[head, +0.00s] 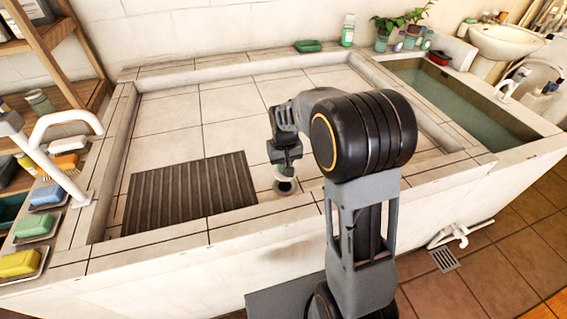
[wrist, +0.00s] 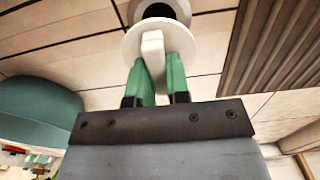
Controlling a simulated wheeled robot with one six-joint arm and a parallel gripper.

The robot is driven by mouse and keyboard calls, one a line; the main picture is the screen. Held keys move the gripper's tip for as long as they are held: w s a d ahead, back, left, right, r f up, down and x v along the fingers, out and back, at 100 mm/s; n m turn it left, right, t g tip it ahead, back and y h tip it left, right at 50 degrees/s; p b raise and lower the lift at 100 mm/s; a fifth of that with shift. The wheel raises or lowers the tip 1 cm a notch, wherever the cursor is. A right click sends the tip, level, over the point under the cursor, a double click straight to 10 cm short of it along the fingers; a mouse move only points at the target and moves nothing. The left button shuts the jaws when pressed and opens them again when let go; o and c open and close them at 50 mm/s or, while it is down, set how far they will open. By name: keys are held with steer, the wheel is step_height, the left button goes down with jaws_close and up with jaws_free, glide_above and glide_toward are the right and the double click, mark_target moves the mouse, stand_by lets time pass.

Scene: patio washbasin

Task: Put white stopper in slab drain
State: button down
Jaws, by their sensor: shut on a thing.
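The white stopper (wrist: 132,45) shows in the wrist view as a round disc with an upright tab. My gripper (wrist: 158,72) is shut on the tab with its green fingertips. The slab drain (wrist: 160,10) is a dark round hole with a pale rim, just beyond the stopper in the wrist view. The stopper's disc overlaps the near part of the drain rim there. In the head view the drain (head: 285,186) lies in the tiled slab directly below my gripper (head: 282,168). The stopper is mostly hidden there, and whether it touches the drain I cannot tell.
A dark ribbed mat (head: 190,195) lies left of the drain. A raised tiled rim surrounds the slab, with a white faucet (head: 62,150) and soap dishes (head: 22,264) at the left. A water-filled basin (head: 455,100) is at the right. The slab behind the drain is clear.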

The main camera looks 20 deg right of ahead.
steer(key=shift+f+b, duration=2.15)
steer(key=shift+f, duration=0.65)
steer(key=shift+s+f, duration=0.1)
steer(key=shift+f, duration=0.45)
steer(key=c, duration=1.4)
jaws_free()
steer(key=shift+r, duration=0.1)
step_height(320, 180, up, 11)
steer(key=p, duration=0.8)
steer(key=shift+p, duration=0.3)
